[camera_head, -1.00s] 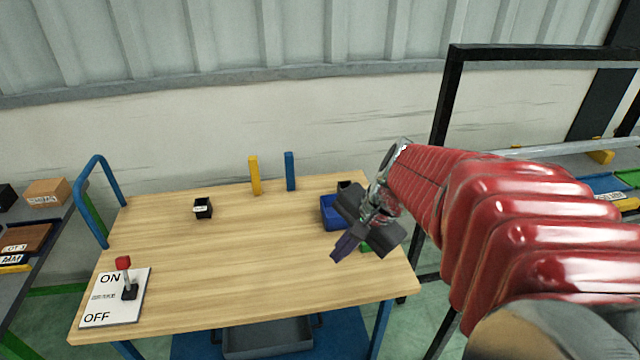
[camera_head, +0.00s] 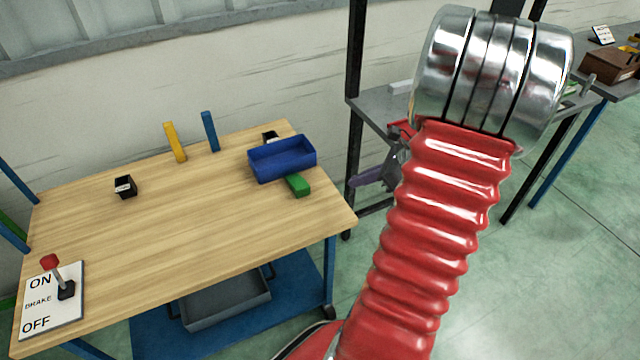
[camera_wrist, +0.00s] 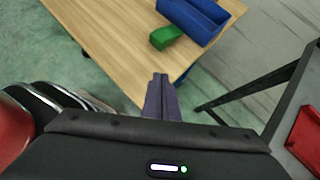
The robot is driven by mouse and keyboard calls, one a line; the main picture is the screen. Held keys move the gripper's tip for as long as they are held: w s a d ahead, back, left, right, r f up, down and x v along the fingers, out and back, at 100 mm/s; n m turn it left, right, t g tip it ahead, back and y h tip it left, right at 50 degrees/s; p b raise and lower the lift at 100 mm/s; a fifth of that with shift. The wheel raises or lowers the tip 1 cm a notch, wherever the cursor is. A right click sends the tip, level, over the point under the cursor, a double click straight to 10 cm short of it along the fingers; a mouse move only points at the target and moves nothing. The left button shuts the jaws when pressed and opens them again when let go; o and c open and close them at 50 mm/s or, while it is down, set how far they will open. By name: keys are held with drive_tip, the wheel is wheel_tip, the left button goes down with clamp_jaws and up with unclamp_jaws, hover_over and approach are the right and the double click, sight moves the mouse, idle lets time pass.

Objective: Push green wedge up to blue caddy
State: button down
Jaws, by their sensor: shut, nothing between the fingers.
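The green wedge (camera_head: 298,185) lies on the wooden table near its right edge. The blue caddy (camera_head: 282,160) is an open-topped bin right behind it. In the head view the wedge appears to touch the caddy's front wall. The wrist view shows the wedge (camera_wrist: 166,38) beside the caddy (camera_wrist: 195,20), with little or no gap. My gripper (camera_wrist: 160,78) is shut and empty, with its purple fingers pointing toward the wedge but apart from it. In the head view my gripper (camera_head: 364,178) is off the table's right side, partly hidden by my red arm.
A dark box sits behind the caddy. A grey shelf (camera_head: 385,112) with a black post stands to the right.

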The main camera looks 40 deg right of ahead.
sight(309, 186)
drive_tip(key=shift+w, duration=0.1)
drive_tip(key=x, duration=0.9)
drive_tip(key=shift+w+a+f, duration=0.15)
drive_tip(key=shift+f, duration=0.15)
drive_tip(key=w, duration=0.1)
drive_tip(key=w+a, duration=0.1)
drive_tip(key=w, duration=0.1)
drive_tip(key=shift+a+f, duration=0.1)
drive_tip(key=shift+w+a, duration=0.15)
drive_tip(key=shift+w, duration=0.35)
drive_tip(key=shift+w+a, duration=0.35)
drive_tip(key=shift+w, duration=0.4)
